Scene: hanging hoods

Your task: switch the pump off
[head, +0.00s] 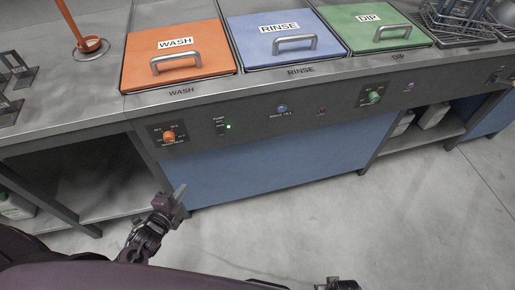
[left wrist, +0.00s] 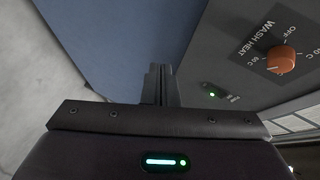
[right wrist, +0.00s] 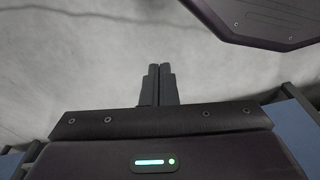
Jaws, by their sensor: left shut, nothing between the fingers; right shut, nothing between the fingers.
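The pump switch (head: 221,128) is a small control on the grey front panel, under a PUMP label, with a lit green lamp (head: 229,126) beside it. The lamp also shows in the left wrist view (left wrist: 211,95); the switch's position is too small to tell. My left gripper (head: 181,191) is shut and empty, below and left of the switch, apart from the panel. Its shut fingers show in the left wrist view (left wrist: 158,72). My right gripper (head: 340,284) is at the bottom edge of the head view; its fingers (right wrist: 159,72) are shut and empty over the floor.
Left of the switch is an orange wash heat knob (head: 168,136). Further right are a blue button (head: 282,108), a small red control (head: 322,111) and a green knob (head: 374,97). The panel edge overhangs a blue cabinet front (head: 270,165). Open floor (head: 330,225) lies before it.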

